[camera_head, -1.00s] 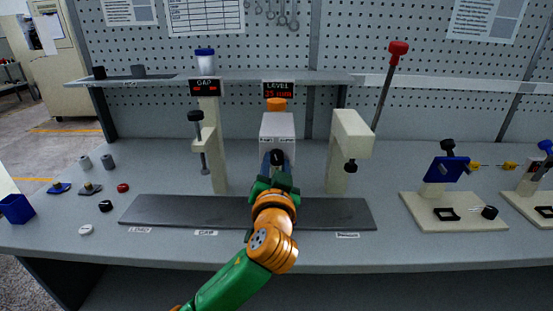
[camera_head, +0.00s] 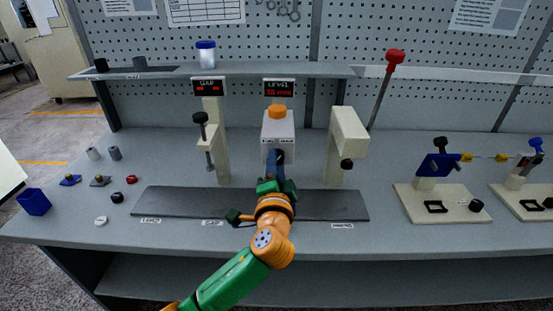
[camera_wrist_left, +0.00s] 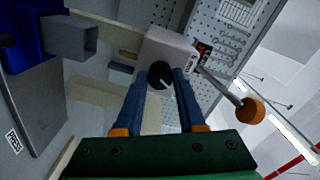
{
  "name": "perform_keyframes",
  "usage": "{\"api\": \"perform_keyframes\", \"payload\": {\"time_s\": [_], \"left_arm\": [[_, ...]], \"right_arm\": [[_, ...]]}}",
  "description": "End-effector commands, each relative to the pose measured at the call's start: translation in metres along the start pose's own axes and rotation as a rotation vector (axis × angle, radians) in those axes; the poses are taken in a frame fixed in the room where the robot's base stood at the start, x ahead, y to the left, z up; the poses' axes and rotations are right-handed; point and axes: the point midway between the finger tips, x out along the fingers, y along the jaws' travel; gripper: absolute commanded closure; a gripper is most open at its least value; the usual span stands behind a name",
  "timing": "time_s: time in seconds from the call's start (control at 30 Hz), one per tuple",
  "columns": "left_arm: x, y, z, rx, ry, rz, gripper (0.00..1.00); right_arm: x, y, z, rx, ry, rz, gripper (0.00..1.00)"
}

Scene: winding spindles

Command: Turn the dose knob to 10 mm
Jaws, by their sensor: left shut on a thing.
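The dose knob (camera_wrist_left: 160,75) is black with a pale pointer line and sits on the front of a light grey box (camera_head: 277,127). In the head view the knob (camera_head: 279,156) is partly covered by my fingers. My left gripper (camera_wrist_left: 161,84) is shut on the knob, with one blue finger on each side; it also shows in the head view (camera_head: 277,160). A red-lit display marked LEVEL (camera_head: 279,88) stands above the box; its mm figure is too blurred to read surely. My right gripper is out of view.
A beige GAP post (camera_head: 217,140) stands to the left and a beige press (camera_head: 348,135) to the right. A dark mat (camera_head: 180,202) lies in front. Small parts and a blue bin (camera_head: 33,202) are at the left.

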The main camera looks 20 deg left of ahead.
Motion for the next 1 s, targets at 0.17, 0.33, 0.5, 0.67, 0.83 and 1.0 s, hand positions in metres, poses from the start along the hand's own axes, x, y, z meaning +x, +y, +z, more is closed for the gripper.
{"api": "perform_keyframes", "payload": {"time_s": [0.17, 0.33, 0.5, 0.67, 0.83, 1.0], "left_arm": [[0.0001, -0.0015, -0.0001, 0.039, -0.001, -0.002, 1.0], [0.0002, -0.001, 0.0001, 0.052, -0.001, -0.002, 1.0], [0.0002, -0.0009, 0.0002, 0.054, 0.0, -0.003, 1.0], [0.0003, -0.001, 0.0002, 0.053, -0.001, -0.003, 1.0], [0.0002, -0.0008, 0.0001, 0.053, 0.0, -0.002, 0.31], [0.0001, -0.0006, 0.0001, 0.052, 0.0, -0.002, 0.31]], "right_arm": [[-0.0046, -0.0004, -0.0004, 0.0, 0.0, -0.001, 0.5], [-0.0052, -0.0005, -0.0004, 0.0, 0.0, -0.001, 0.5], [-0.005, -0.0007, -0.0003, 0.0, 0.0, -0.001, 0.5], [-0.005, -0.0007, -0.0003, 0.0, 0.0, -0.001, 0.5], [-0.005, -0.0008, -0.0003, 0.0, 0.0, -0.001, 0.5], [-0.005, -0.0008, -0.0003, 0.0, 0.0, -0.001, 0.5]]}}
